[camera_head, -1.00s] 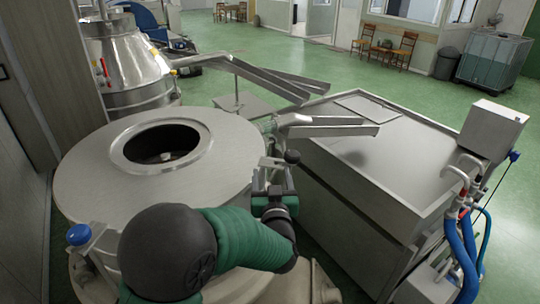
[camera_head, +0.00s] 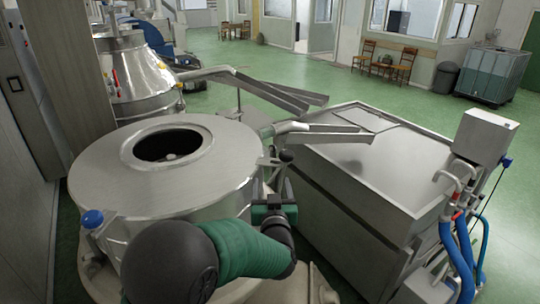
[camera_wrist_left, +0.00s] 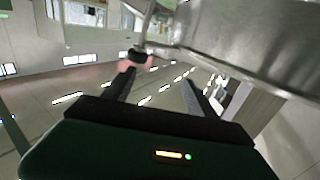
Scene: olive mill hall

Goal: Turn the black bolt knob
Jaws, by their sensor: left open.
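The black bolt knob (camera_head: 286,155) is a small dark ball on the right side of the round steel vat (camera_head: 225,165), by the spout. In the left wrist view the knob (camera_wrist_left: 137,54) shows beyond the fingertips, nearer the left finger, at the end of a thin rod. My left gripper (camera_head: 279,178) is open, just below the knob on the near side. In the left wrist view the gap between its dark fingers (camera_wrist_left: 158,80) is empty. The fingers appear apart from the knob. My right gripper is not in view.
A steel spout (camera_head: 325,133) runs from the vat over a flat-topped steel tank (camera_head: 390,170) on the right. A blue knob (camera_head: 92,218) sits on the vat's left side. Blue hoses (camera_head: 458,255) hang at the right.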

